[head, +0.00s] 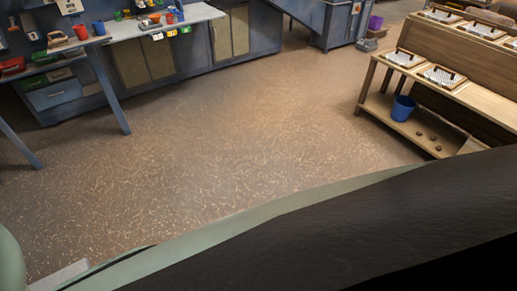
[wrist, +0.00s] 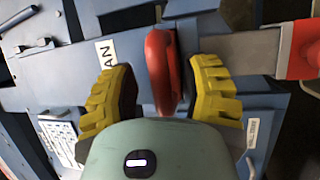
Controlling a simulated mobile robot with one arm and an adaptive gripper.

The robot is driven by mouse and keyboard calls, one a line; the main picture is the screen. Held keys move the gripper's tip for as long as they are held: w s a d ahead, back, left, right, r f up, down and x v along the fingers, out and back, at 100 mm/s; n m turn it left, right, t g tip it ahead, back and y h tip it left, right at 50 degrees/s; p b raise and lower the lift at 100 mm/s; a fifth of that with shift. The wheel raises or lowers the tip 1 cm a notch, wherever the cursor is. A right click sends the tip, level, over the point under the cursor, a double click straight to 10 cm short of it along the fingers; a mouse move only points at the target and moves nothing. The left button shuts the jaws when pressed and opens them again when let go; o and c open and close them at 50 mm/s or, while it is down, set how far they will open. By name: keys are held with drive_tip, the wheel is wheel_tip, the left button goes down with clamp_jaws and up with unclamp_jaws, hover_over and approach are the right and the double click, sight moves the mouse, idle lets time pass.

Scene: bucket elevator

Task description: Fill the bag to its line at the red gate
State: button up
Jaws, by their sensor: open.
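In the wrist view my gripper (wrist: 162,70) is open, with one yellow ridged finger on each side of a red handle (wrist: 163,52). Gaps show between the fingers and the handle, and the handle's lower end is hidden behind my gripper's body. A grey metal plate (wrist: 245,50) runs right from near the handle to another red part (wrist: 302,48) at the right edge. I cannot tell which red part belongs to the red gate. I cannot make out the bag or its line in either view. My gripper is not visible in the head view.
In the head view a workbench (head: 190,18) with tools and small containers stands at upper left. A wooden rack (head: 455,95) with trays stands at right, a blue bucket (head: 402,108) on its lower shelf. A purple container (head: 375,22) is at the back. The middle floor (head: 240,125) is clear.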

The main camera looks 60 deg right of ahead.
idle(0.3)
clamp_jaws()
idle(0.3)
drive_tip(key=shift+d, duration=0.1)
